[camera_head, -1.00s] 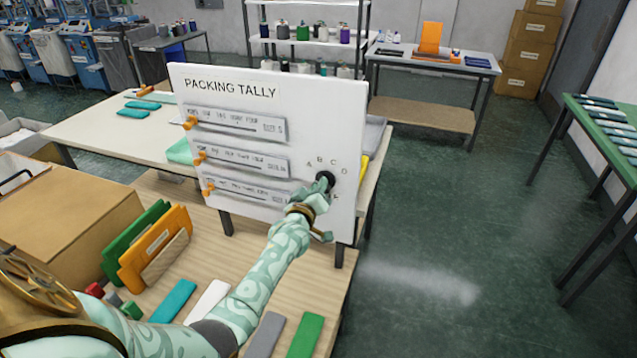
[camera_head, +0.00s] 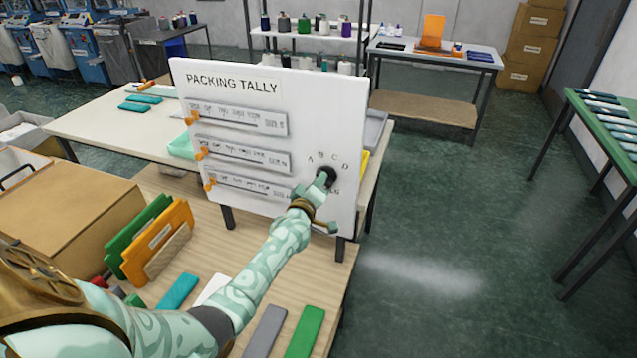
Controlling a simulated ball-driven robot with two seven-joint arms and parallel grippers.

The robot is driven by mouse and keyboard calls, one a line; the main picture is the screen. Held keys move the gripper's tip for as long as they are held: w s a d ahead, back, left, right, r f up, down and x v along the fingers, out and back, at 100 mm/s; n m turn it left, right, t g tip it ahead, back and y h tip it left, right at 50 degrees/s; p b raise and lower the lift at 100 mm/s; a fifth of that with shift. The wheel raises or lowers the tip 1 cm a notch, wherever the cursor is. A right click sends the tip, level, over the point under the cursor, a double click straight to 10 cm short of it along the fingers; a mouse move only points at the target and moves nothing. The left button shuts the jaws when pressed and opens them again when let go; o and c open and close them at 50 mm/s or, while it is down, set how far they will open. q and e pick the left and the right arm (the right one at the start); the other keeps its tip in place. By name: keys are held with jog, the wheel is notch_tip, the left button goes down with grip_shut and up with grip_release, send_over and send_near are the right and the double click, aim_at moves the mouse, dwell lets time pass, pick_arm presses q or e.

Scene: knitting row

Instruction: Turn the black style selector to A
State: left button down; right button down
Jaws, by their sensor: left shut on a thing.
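The white PACKING TALLY board (camera_head: 240,150) stands upright on the wooden table. My left gripper (camera_head: 324,181) is shut on the selector from the front and lower left. It hides part of the knob, so I cannot tell which letter the pointer faces. My right gripper is not in view.
Three slider rows with orange knobs (camera_head: 202,154) are on the board's left. Green and orange folders (camera_head: 160,240), a cardboard box (camera_head: 65,210) and flat coloured pieces (camera_head: 305,331) lie on the table (camera_head: 235,258).

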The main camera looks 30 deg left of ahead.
pick_arm(q)
jog(key=c, duration=1.4)
grip_release()
jog(key=p+v, duration=0.2)
jog(key=v, duration=1.4)
jog(key=shift+p, duration=0.35)
jog(key=shift+s+d, duration=0.15)
